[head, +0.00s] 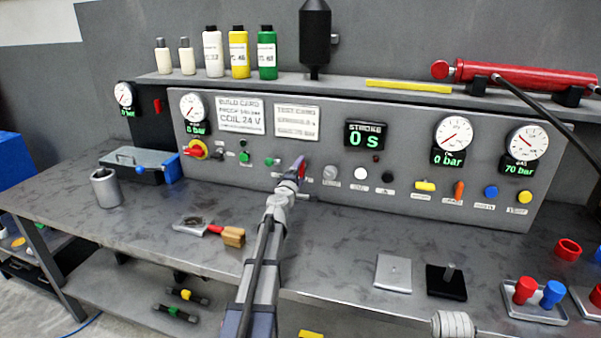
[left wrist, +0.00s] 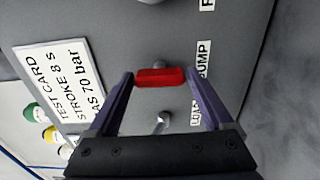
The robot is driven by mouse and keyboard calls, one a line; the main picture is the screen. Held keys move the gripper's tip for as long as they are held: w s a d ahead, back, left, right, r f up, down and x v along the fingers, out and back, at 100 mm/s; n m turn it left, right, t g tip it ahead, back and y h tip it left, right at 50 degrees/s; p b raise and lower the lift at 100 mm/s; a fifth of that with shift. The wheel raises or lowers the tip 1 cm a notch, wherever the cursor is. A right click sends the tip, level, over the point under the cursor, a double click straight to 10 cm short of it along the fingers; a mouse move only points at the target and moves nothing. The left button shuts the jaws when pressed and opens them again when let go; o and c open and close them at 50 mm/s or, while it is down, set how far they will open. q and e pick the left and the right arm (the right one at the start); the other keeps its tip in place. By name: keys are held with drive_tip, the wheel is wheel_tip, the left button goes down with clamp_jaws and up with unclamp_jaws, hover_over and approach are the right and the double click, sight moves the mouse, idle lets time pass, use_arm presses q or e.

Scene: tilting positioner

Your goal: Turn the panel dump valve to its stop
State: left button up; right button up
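The dump valve's red handle (left wrist: 160,77) shows in the left wrist view, on the grey panel next to a label whose readable part says DUMP. The handle lies lengthwise across the gap between my left gripper's fingers (left wrist: 160,76). One fingertip is close to each end of it; I cannot tell whether they touch. In the head view my left gripper (head: 296,177) is at the panel face, left of the grey round knob, and mostly covers the red handle (head: 302,170). My right gripper is not in view.
The panel (head: 330,125) carries gauges (head: 454,139), a stroke display (head: 366,134) reading 0 s, and several knobs. A metal toggle (left wrist: 162,121) stands near the handle in the left wrist view.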

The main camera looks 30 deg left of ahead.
use_arm(q)
drive_tip(key=shift+o, duration=1)
drive_tip(key=shift+s, duration=0.1)
drive_tip(key=v, duration=0.7)
drive_tip(key=shift+s, duration=0.35)
drive_tip(key=shift+d+r, duration=0.1)
